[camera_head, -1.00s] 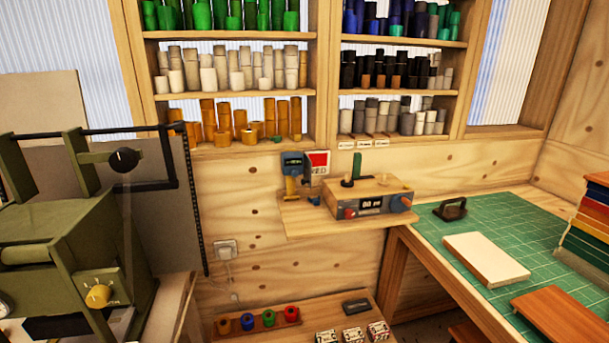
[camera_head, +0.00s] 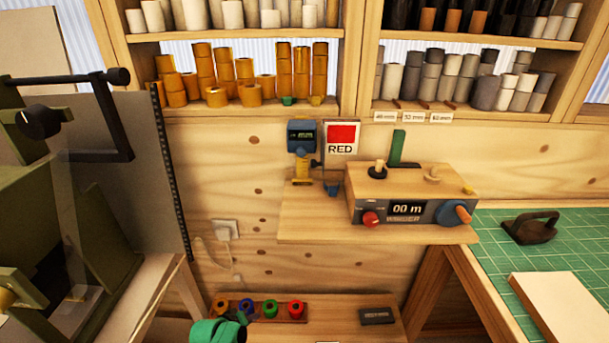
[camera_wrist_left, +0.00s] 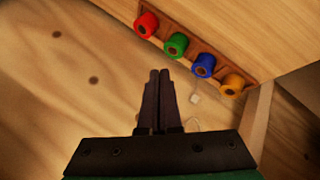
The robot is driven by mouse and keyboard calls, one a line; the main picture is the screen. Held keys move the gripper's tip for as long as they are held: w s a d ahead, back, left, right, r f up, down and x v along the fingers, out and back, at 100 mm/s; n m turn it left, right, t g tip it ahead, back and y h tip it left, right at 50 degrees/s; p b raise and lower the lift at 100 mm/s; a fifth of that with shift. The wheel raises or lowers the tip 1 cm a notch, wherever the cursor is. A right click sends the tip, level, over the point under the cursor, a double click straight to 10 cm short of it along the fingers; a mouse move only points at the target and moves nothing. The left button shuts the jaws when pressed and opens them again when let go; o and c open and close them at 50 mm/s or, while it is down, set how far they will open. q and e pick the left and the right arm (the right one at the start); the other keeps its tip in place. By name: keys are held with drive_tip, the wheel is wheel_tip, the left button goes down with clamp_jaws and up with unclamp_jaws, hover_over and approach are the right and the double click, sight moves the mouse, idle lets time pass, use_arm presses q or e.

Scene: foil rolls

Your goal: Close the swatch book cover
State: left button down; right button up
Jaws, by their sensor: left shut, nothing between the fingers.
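I see nothing that I can surely name as the swatch book or its open cover. A pale flat block (camera_head: 562,308) lies on the green cutting mat at the right, partly cut off by the frame; I cannot tell whether it is the book. My left gripper (camera_head: 236,322) shows as a green shape at the bottom of the head view, just in front of the low shelf. In the left wrist view its two dark fingers (camera_wrist_left: 159,74) are together and empty, apart from the coloured rolls. My right gripper is not in view.
A wall shelf holds a grey counter box (camera_head: 410,211). Coloured rolls (camera_head: 270,308) stand in a rack on the low shelf. A dark handled tool (camera_head: 530,228) sits on the green mat (camera_head: 489,244). An olive machine (camera_head: 60,210) fills the left side.

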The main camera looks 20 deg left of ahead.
use_arm(q)
drive_tip(key=w+r+n+t+h+b, duration=0.1)
drive_tip(key=w+r+n+t, duration=0.1)
drive_tip(key=w+r, duration=0.5)
drive_tip(key=w+r+n+t+h+b, duration=0.1)
drive_tip(key=w+r+n+t+b, duration=0.15)
drive_tip(key=r, duration=0.95)
drive_tip(key=s+d+r+t+h+b, duration=0.1)
drive_tip(key=s+r+t+h, duration=0.1)
drive_tip(key=r, duration=1.1)
drive_tip(key=s+d+r+t+h+b, duration=0.1)
drive_tip(key=s+d+r+t+h, duration=0.15)
drive_tip(key=r, duration=1.05)
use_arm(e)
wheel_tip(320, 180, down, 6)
use_arm(q)
drive_tip(key=s+d+f+p+x, duration=0.1)
drive_tip(key=p+x, duration=0.4)
drive_tip(key=x, duration=0.7)
drive_tip(key=shift+w+d, duration=0.2)
drive_tip(key=shift+d, duration=0.45)
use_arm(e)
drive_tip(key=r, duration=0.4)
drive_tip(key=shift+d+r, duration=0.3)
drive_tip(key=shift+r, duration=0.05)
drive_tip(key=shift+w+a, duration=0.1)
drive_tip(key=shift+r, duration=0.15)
